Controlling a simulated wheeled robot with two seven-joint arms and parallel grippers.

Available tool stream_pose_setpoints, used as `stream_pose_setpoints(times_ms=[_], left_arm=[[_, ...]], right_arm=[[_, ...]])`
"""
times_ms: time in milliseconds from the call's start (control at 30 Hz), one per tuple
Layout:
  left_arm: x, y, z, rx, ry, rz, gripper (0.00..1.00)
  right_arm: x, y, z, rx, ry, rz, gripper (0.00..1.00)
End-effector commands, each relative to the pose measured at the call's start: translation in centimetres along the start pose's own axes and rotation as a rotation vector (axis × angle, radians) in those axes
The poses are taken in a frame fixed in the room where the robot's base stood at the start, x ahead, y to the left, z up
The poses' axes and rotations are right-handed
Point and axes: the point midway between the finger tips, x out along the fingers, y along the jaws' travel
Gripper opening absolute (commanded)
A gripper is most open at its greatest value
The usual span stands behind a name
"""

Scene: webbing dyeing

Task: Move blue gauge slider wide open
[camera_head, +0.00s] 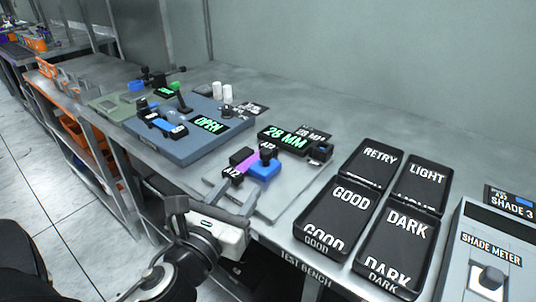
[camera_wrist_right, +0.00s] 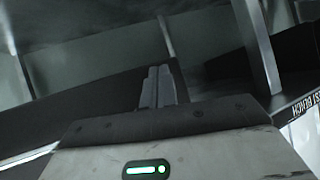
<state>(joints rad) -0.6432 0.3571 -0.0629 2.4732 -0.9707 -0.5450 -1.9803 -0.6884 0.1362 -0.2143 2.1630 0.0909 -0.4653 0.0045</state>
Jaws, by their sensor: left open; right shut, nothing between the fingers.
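The blue gauge slider (camera_head: 264,170) is a blue block with a black knob on top, on a grey plate (camera_head: 287,197) on the bench. My right gripper (camera_wrist_right: 158,86) is shut and empty in the right wrist view; the slider is not seen there.
Black trays (camera_head: 337,213) marked RETRY, LIGHT, GOOD and DARK lie to the right, beside a shade meter (camera_head: 490,252). A blue-grey panel (camera_head: 185,150) with an OPEN display and another blue part stands to the left. Bench behind the trays is clear.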

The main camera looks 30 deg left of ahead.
Motion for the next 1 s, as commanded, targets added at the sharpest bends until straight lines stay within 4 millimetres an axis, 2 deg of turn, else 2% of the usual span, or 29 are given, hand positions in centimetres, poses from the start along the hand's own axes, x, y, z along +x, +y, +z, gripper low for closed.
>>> stream_pose_setpoints(times_ms=[233, 500, 700, 1000], left_arm=[[5.4, 0.0, 0.3, -0.001, -0.003, 0.0, 0.46], [10.8, 0.0, 0.1, -0.004, 0.0, 0.0, 0.46], [12.9, -0.1, -0.1, -0.004, 0.001, -0.001, 0.46], [13.4, -0.1, -0.1, -0.004, 0.002, -0.001, 0.46]], right_arm=[[-0.6, 0.0, -0.8, -0.009, -0.004, 0.005, 0.0], [-0.5, 0.1, -0.2, -0.02, -0.022, 0.012, 0.0], [-0.5, 0.2, -0.4, -0.025, -0.02, 0.012, 0.0], [-0.5, 0.2, -0.4, -0.027, -0.02, 0.012, 0.0]])
